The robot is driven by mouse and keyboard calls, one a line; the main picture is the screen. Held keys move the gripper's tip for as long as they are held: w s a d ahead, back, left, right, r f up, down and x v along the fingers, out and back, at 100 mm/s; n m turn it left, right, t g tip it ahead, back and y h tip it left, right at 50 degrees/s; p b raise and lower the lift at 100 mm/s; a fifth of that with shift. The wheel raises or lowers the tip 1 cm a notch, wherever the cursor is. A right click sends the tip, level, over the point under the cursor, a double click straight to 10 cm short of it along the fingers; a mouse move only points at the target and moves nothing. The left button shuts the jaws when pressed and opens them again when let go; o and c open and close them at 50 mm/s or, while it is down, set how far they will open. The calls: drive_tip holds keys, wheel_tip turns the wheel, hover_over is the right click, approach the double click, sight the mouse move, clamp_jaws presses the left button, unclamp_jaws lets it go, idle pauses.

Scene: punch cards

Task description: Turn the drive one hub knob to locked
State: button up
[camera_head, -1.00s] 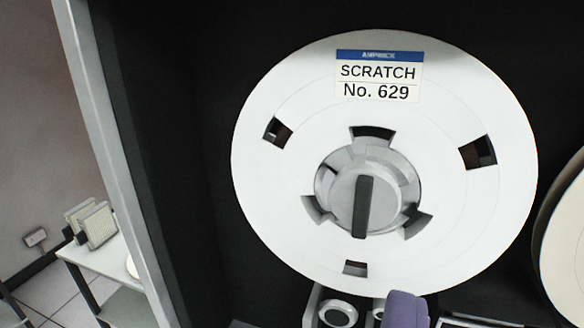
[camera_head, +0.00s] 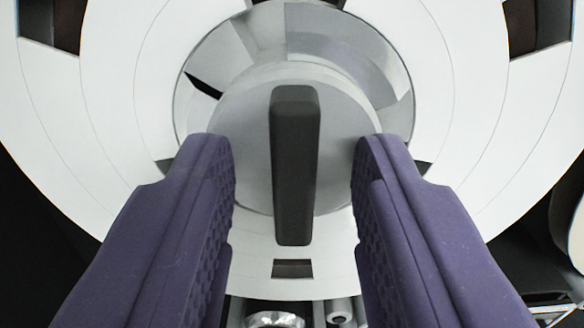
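The hub knob (camera_head: 250,130) is a round grey disc at the middle of a white tape reel (camera_head: 110,120). A dark upright bar handle (camera_head: 295,165) stands across the knob, nearly vertical in the picture. My gripper (camera_head: 293,150) is open, with one purple padded finger to the left of the bar and the other to the right. A gap shows between each finger and the bar. The fingers cover parts of the reel's lower left and lower right. I cannot tell how far the fingertips are from the knob's face in depth.
Metal rollers (camera_head: 275,319) show below the reel. Dark cabinet space (camera_head: 40,240) lies at the lower left. At the right edge, part of another pale round thing (camera_head: 576,240) shows.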

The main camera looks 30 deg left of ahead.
clamp_jaws()
drive_tip(key=shift+m, duration=0.3)
drive_tip(key=m+b, duration=0.2)
drive_tip(key=m, duration=0.1)
drive_tip(key=shift+d+f+m+b, duration=0.1)
drive_tip(key=shift+m+b, duration=0.2)
drive_tip(key=shift+m, duration=0.1)
drive_tip(key=m+b, duration=0.1)
drive_tip(key=m, duration=0.3)
drive_tip(key=shift+m+b, duration=0.3)
drive_tip(key=shift+b, duration=0.1)
drive_tip(key=m+b, duration=0.1)
drive_tip(key=m, duration=0.3)
drive_tip(key=shift+d, duration=0.1)
drive_tip(key=m+b, duration=0.1)
drive_tip(key=m, duration=0.3)
drive_tip(key=shift+f+m, duration=0.1)
drive_tip(key=shift+m, duration=0.5)
